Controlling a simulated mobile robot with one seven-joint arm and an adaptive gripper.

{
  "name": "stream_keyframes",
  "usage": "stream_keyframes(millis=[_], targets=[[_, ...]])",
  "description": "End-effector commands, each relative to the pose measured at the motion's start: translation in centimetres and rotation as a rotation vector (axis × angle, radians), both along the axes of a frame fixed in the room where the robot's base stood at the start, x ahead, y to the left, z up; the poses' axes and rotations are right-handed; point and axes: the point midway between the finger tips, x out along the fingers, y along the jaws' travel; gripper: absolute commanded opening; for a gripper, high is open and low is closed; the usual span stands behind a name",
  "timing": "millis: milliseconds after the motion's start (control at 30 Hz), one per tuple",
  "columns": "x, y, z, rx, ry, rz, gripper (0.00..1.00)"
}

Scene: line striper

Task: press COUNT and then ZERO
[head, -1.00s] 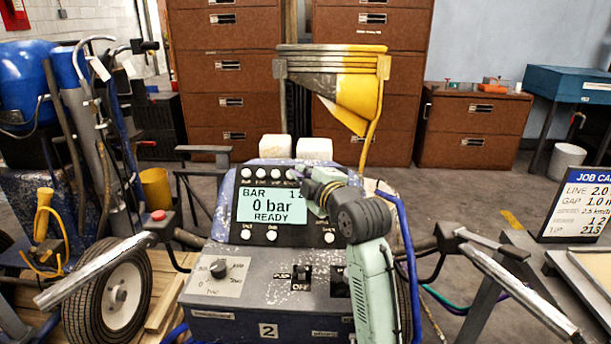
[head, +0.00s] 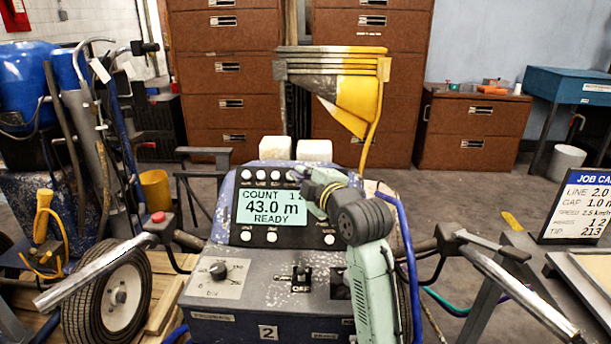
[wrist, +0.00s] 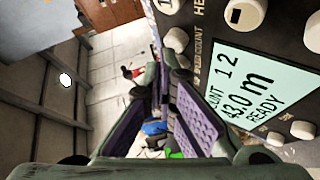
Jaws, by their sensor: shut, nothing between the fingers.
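The control panel's screen (head: 272,207) reads COUNT, 1 2, 43.0 m, READY; it also shows in the wrist view (wrist: 255,90). A row of round white buttons (head: 261,174) runs above the screen, and more buttons (head: 271,237) sit below it. In the wrist view, a white button (wrist: 175,40) lies beside the printed word COUNT, close to my fingertips. My gripper (head: 308,190) is shut and empty at the right end of the upper row, in front of part of the panel. I cannot tell whether it touches a button. I cannot read which button is ZERO.
Below the panel are a rotary knob (head: 218,270) and a toggle switch (head: 301,275). A yellow hopper (head: 355,100) stands behind the machine. Handlebars reach out left (head: 95,273) and right (head: 520,295). A job card (head: 580,205) stands at the right.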

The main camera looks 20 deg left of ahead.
Motion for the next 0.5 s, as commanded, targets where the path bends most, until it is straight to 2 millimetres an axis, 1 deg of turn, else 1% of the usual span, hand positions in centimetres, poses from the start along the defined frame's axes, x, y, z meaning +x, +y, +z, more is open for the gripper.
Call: stream_keyframes(millis=[100, 400, 500], targets=[[-0.44, -0.15, 0.54, 0.001, -0.001, 0.000, 0.00], [-0.55, -0.17, 0.57, 0.001, -0.001, 0.000, 0.00], [-0.75, -0.23, 0.88, 0.001, -0.001, 0.000, 0.00]])
